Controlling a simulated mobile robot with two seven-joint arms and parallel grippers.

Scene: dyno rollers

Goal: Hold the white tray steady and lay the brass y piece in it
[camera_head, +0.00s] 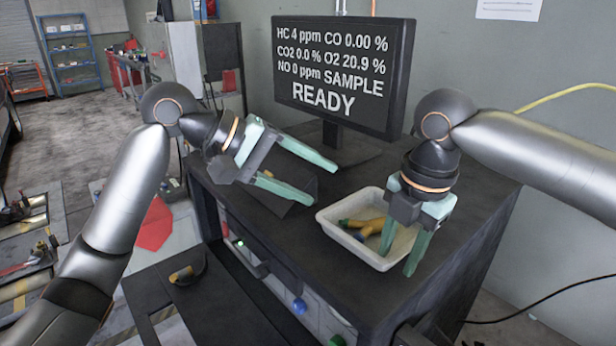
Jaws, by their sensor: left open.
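The white tray (335,232) sits on the dark cabinet top, below the monitor. A yellow-brass branched piece (364,224), which looks like the brass y piece, lies inside it toward the back, with a darker green end. My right gripper (398,263) points down at the tray's right side. One finger is inside the tray and the other appears outside its near right wall; the gripper partly hides that side. Whether the fingers press on the wall is unclear. My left gripper (324,186) is open and empty, to the left of the tray and above the cabinet top.
The monitor (342,75) stands behind the tray and reads READY. A dark wedge-shaped object (290,182) is behind my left gripper's fingers. A lower dark surface (160,290) with a small brass-and-black item (187,272) is at the front left. The cabinet top right of the tray is clear.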

